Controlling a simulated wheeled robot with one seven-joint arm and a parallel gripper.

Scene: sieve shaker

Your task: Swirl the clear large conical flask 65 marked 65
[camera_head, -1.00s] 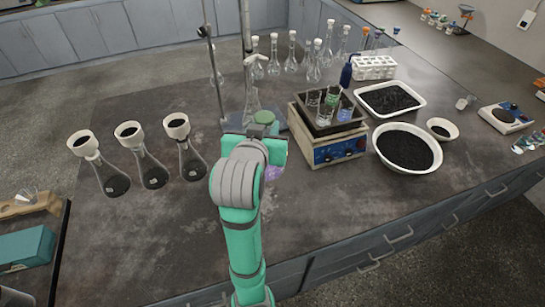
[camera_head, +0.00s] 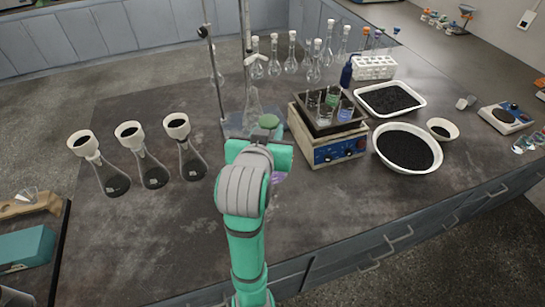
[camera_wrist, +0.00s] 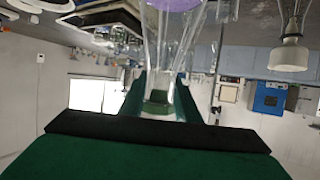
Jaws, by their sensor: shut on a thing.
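My gripper (camera_head: 264,140) is shut on the neck of a clear glass flask, held over the bench and mostly hidden behind my wrist. A bit of purple liquid in the flask (camera_head: 278,177) shows below my gripper in the head view. In the wrist view, the two green fingers of my gripper (camera_wrist: 160,88) stand on either side of the clear neck, and the flask's purple liquid (camera_wrist: 176,4) shows at the top edge.
Several dark-filled flasks with funnels (camera_head: 146,163) stand to the left. A shaker (camera_head: 327,140) holding beakers is close on the right, with a clear flask (camera_head: 253,105) by the stand behind. A white bowl (camera_head: 408,168) stands farther right. The front bench (camera_head: 165,240) is bare.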

